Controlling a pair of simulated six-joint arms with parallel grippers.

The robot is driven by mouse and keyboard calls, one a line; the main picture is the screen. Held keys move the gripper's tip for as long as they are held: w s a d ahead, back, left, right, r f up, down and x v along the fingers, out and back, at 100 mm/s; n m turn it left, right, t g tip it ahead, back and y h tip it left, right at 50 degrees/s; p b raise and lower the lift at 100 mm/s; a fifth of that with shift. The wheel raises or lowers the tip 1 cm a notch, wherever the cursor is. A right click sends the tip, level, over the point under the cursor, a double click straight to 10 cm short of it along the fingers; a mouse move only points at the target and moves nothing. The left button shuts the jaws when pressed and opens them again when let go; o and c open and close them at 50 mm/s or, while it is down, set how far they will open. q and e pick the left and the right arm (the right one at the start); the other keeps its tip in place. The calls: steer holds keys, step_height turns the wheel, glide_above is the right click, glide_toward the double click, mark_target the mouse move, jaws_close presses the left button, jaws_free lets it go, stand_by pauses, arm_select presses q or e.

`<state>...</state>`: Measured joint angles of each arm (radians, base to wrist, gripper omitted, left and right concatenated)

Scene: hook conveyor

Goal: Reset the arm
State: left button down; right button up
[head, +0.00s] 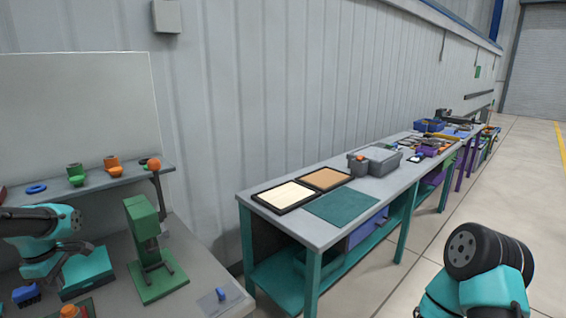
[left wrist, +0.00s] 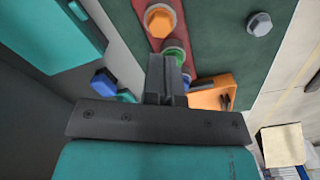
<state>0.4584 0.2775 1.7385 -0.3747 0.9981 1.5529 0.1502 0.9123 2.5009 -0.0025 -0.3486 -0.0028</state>
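My left arm (head: 45,238), teal and dark, comes in from the left in the head view, low over the near bench. In the left wrist view my left gripper (left wrist: 167,65) has its dark fingers together, with nothing visible between them. Beyond the fingers are a red strip with an orange nut-like piece (left wrist: 160,20) and a green round piece (left wrist: 174,48). My right arm (head: 485,265) shows at the lower right of the head view. Its gripper is out of the picture.
A green press-like stand (head: 143,225) is right of my left arm. A shelf (head: 110,178) with coloured pieces is behind. An orange tray (left wrist: 205,98) and a grey bolt (left wrist: 260,24) lie near the left gripper. A long workbench (head: 228,196) stands farther right, with clear floor beside it.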

mark_target(67, 309)
arm_select(q)
steer(key=shift+f, duration=3)
